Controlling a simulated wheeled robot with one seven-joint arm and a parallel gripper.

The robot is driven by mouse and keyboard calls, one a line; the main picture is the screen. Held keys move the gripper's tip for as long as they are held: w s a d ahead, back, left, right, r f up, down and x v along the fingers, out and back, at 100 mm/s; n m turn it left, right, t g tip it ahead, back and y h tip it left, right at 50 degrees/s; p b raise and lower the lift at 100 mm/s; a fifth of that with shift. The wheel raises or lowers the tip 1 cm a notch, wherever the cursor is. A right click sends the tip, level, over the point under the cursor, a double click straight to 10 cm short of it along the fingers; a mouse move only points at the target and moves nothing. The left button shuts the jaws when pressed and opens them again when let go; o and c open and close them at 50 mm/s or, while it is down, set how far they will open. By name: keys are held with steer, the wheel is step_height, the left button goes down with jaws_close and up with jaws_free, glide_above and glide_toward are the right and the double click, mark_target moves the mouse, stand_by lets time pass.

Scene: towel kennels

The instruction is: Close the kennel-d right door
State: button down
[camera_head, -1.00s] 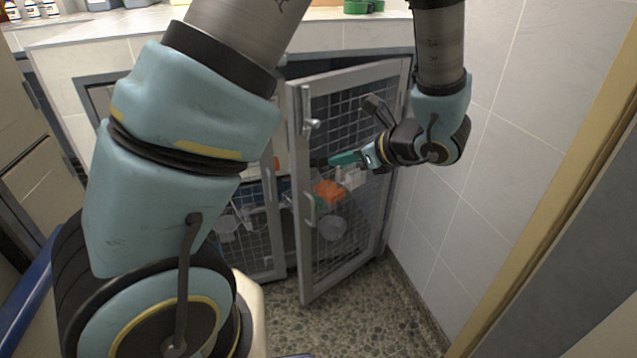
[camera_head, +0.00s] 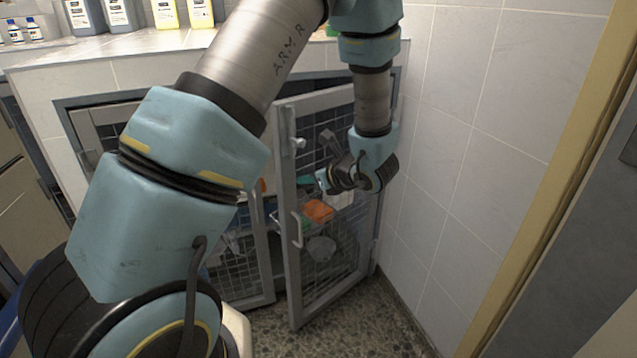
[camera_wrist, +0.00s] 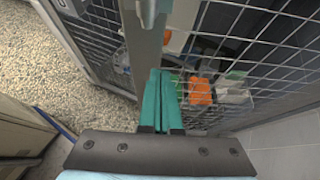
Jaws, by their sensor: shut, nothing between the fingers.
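The kennel's right door (camera_head: 288,233) is a grey metal frame with wire mesh, hinged at the wall side. It stands partly open, its free left edge swung out from the kennel front. It has a latch (camera_head: 299,143) high on the free edge and a pull handle (camera_head: 297,229) lower down. My gripper (camera_head: 306,181) is in front of the door's mesh, near the free edge. In the wrist view its green fingers (camera_wrist: 161,78) are together and empty, pointing at the door frame (camera_wrist: 146,55). I cannot tell whether they touch it.
The left mesh door (camera_head: 263,245) stands beside it, partly behind my arm. An orange item (camera_head: 318,211) and other goods show through the mesh. A tiled wall (camera_head: 450,150) is close on the right. Bottles (camera_head: 165,12) stand on the counter above. Speckled floor (camera_head: 350,320) is clear in front.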

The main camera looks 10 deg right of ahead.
steer(key=shift+w+a, duration=0.25)
steer(key=shift+w, duration=0.25)
